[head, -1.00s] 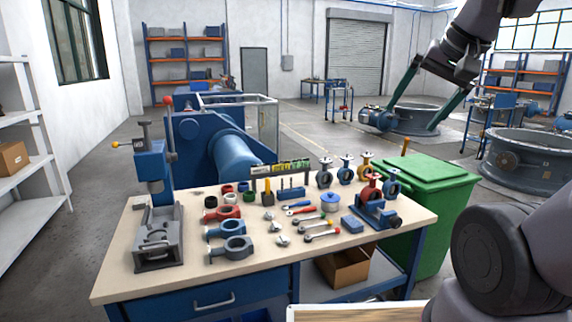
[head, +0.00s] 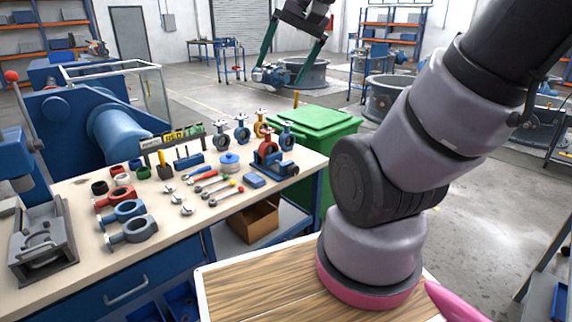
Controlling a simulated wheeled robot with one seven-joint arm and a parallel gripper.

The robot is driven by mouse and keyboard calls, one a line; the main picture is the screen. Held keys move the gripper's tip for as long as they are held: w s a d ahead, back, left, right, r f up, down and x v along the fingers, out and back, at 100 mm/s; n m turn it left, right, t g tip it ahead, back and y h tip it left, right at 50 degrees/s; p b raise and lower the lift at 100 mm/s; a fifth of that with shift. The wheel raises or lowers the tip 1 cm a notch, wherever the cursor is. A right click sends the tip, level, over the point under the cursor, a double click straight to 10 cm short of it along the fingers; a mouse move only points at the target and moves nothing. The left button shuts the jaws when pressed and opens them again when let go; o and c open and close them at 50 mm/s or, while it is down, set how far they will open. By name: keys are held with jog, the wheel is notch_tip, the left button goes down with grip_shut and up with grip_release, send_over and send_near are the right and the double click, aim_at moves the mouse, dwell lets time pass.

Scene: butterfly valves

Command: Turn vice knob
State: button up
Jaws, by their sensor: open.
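A small blue vice (head: 272,168) stands at the right end of the workbench, with a red valve (head: 267,148) held upright in it. The vice's knob (head: 291,169) shows as a small round end on its right side; its detail is too small to tell. My gripper (head: 282,76) is high at the top of the head view, with its two long teal fingers spread apart and pointing down.
The workbench (head: 170,225) holds blue and grey valve bodies, several tools, and several small valves behind the vice. A green bin (head: 318,122) stands close behind the vice. A cardboard box (head: 252,222) sits on the lower shelf.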

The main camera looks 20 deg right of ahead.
jog(key=w+d+f+m+y, duration=0.2)
jog(key=w+f+m+y, duration=0.35)
jog(key=w+f, duration=0.45)
jog(key=w+d+f+m+y, duration=0.2)
jog(key=w+f+m+y, duration=0.3)
jog(key=w+f+m, duration=0.5)
jog(key=m+t+h, duration=0.7)
jog(key=m+t, duration=0.5)
jog(key=m, duration=0.2)
send_near(296, 171)
jog(key=x, duration=1)
jog(key=shift+w+a, duration=0.15)
jog(key=shift+w, duration=0.2)
jog(key=c, duration=1.4)
